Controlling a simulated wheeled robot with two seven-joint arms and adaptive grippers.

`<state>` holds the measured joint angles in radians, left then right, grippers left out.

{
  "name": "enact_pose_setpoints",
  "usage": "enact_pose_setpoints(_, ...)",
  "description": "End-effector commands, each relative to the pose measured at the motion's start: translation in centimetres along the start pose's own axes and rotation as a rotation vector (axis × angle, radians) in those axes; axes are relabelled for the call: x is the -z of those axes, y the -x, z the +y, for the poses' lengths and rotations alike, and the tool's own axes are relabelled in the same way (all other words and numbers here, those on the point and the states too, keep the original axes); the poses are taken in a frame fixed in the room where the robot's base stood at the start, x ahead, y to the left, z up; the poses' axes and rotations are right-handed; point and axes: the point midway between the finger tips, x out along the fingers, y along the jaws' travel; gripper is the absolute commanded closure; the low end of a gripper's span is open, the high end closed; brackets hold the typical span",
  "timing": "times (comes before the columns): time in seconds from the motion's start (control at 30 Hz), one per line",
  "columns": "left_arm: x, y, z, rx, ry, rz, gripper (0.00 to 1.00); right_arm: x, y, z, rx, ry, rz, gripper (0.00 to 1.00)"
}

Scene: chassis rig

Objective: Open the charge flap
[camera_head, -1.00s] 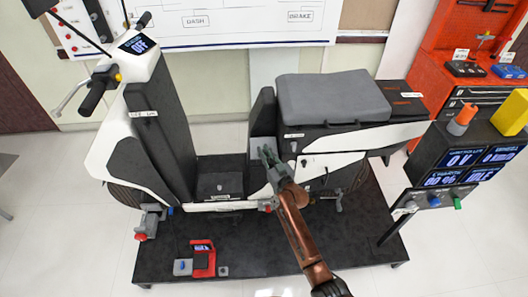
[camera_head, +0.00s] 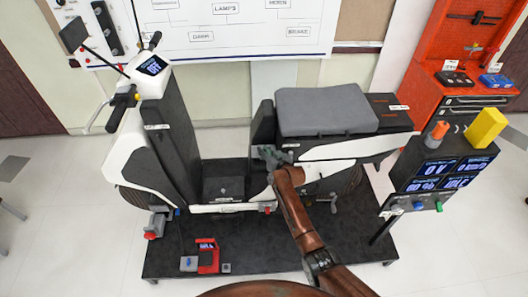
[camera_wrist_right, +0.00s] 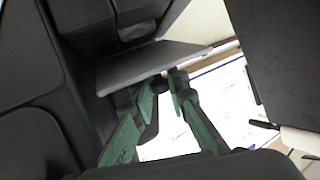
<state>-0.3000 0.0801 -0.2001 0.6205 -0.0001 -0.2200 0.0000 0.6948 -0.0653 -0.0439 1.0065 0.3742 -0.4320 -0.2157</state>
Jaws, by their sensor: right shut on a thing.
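The white and black scooter (camera_head: 128,158) stands on a dark platform. My right gripper (camera_head: 268,153) is at the black panel below the front of the grey seat (camera_head: 325,110). In the right wrist view the green fingers of my right gripper (camera_wrist_right: 165,83) are close together at the lower edge of a grey plate, the charge flap (camera_wrist_right: 150,62). They are shut on that edge. The flap juts out from the dark bodywork. In the head view my gripper largely covers it, so its exact angle cannot be told. My left gripper is not in view.
A dark console (camera_head: 445,170) with blue readouts and coloured knobs stands at the right. A red tool bench (camera_head: 440,85) is behind it. A red device (camera_head: 208,257) lies on the platform's (camera_head: 280,245) front left. The platform's front middle is clear.

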Motion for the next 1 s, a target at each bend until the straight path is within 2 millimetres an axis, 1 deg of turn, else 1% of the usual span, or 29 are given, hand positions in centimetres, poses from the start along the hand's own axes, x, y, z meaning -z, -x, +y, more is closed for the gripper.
enact_pose_setpoints(0.03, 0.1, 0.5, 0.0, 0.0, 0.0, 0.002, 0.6, 0.6, 0.0, 0.0, 0.0, 0.004, 0.007, 1.0)
enact_pose_setpoints(0.07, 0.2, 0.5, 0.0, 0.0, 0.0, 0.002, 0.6, 0.8, -0.1, 0.0, 0.0, 0.004, 0.008, 1.0)
enact_pose_setpoints(0.3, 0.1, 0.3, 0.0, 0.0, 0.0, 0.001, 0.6, 2.2, -0.7, 0.2, 0.0, 0.005, 0.016, 1.0)
enact_pose_setpoints(0.6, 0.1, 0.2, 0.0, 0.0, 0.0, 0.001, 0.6, 2.9, -0.9, 0.4, 0.0, 0.005, 0.019, 1.0)
enact_pose_setpoints(0.97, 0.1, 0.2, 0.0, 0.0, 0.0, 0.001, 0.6, 3.0, -0.9, 0.5, -0.001, 0.005, 0.021, 1.0)
enact_pose_setpoints(1.0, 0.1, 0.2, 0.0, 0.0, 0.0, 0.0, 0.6, 3.0, -0.9, 0.5, -0.001, 0.005, 0.021, 0.85)
